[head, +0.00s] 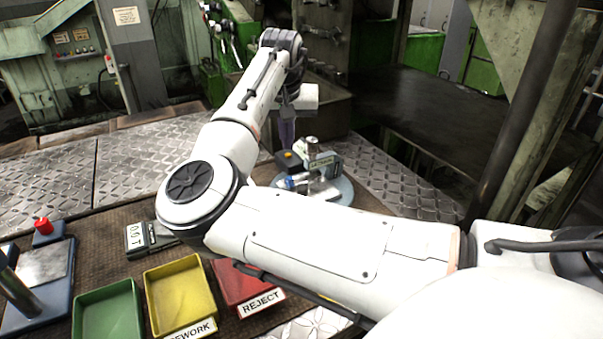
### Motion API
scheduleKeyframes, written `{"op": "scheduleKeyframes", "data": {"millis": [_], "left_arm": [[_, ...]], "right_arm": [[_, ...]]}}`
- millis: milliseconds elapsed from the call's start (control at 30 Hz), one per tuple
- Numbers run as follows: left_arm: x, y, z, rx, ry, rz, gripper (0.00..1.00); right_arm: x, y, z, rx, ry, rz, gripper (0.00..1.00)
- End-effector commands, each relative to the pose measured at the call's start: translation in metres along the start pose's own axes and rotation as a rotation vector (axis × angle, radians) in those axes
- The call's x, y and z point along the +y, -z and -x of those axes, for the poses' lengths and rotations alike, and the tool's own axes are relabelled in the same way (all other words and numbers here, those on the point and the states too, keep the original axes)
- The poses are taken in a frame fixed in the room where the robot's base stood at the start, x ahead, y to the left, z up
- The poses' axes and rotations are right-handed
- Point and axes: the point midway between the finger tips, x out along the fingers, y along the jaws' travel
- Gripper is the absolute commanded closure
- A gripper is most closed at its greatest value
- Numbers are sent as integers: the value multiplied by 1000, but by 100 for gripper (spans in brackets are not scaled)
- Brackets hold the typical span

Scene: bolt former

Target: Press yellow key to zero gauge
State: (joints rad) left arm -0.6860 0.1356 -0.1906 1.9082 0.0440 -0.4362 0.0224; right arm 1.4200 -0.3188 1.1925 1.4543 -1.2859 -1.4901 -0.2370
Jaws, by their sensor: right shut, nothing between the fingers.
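My right gripper (287,138) points down at the end of my white arm, with its fingers shut and empty. A small dark box with a yellow key (289,155) stands just below the fingertips. The fingertips look a little above or behind the key; I cannot tell whether they touch it. Next to the box, on its right, a grey-green gauge stand (322,163) rests on a round pale blue base (343,188). My forearm hides the front of that base. A digital readout (137,236) lies on the bench at left, partly covered by my elbow. My left gripper is out of view.
Green (107,312), yellow (180,293) and red (238,284) bins line the front of the bench. A blue-based fixture with a red knob (43,226) stands at far left. Machinery and a dark post (527,100) stand behind and to the right.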

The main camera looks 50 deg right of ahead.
Motion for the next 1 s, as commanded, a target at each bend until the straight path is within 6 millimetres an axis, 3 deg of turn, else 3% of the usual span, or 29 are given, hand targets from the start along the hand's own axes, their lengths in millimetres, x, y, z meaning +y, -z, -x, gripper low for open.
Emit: {"op": "scheduleKeyframes", "data": {"millis": [1000], "left_arm": [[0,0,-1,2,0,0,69]], "right_arm": [[0,-4,-10,0,0,0,100]]}}
